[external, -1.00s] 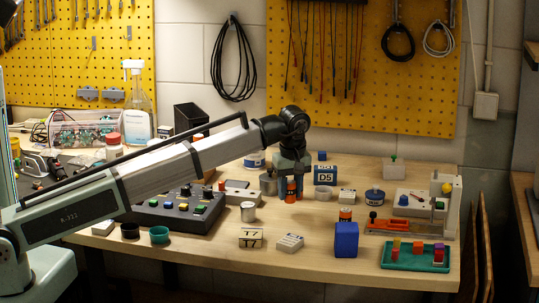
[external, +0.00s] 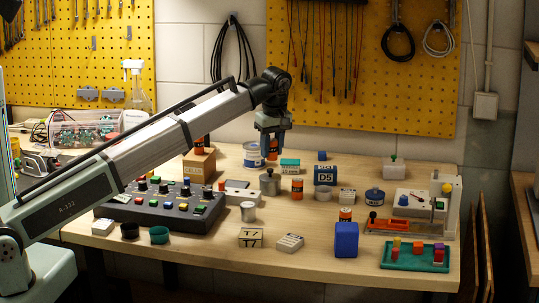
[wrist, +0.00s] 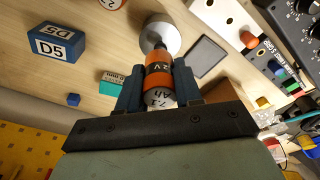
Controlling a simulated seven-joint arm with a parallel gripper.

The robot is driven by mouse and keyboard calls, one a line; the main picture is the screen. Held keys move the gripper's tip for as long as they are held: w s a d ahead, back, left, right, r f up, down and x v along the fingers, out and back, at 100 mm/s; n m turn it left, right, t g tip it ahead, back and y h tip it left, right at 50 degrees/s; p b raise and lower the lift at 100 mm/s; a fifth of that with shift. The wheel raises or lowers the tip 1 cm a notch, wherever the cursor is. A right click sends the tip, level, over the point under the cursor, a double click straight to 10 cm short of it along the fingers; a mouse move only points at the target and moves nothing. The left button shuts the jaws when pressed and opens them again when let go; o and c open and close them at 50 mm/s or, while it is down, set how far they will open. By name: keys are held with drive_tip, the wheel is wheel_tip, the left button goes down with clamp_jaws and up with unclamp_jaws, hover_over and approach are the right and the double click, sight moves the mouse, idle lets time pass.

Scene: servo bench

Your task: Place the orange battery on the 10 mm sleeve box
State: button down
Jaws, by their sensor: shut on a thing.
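My gripper (external: 271,135) is shut on an orange battery (external: 273,151) and holds it in the air above the back middle of the bench. In the wrist view the fingers (wrist: 159,82) clasp the orange and black battery (wrist: 158,68) on both sides; its printed label shows. The sleeve box, a small teal and white box (external: 290,166), lies on the bench just right of and below the held battery in the external view. In the wrist view the box (wrist: 112,83) is left of the fingers, its "mm" label partly visible and its top bare.
A second orange battery (external: 297,189) stands in front of the sleeve box. A cardboard box (external: 199,165) stands to the left.

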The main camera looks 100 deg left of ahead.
drive_tip(key=s+a+r, duration=0.1)
drive_tip(key=a+r, duration=0.1)
drive_tip(key=a, duration=1)
drive_tip(key=r+m, duration=0.1)
hover_over(290, 160)
drive_tip(key=shift+w+d+f+m, duration=0.15)
drive_tip(key=shift+f+m, duration=0.2)
drive_tip(key=shift+f, duration=1.25)
drive_tip(key=shift+s+d+f+m, duration=0.1)
drive_tip(key=shift+f+m, duration=0.2)
drive_tip(key=shift+f, duration=1.3)
drive_tip(key=shift+w+d+f+m, duration=0.15)
drive_tip(key=shift+f+m, duration=0.2)
drive_tip(key=shift+f, duration=1.25)
drive_tip(key=shift+s+f, duration=0.1)
drive_tip(key=shift+f, duration=0.05)
drive_tip(key=c, duration=0.8)
unclamp_jaws()
drive_tip(key=shift+o, duration=0.2)
wheel_tip(290, 160, up, 12)
drive_tip(key=d, duration=0.1)
drive_tip(key=shift+w+d, duration=0.15)
drive_tip(key=shift+w, duration=0.2)
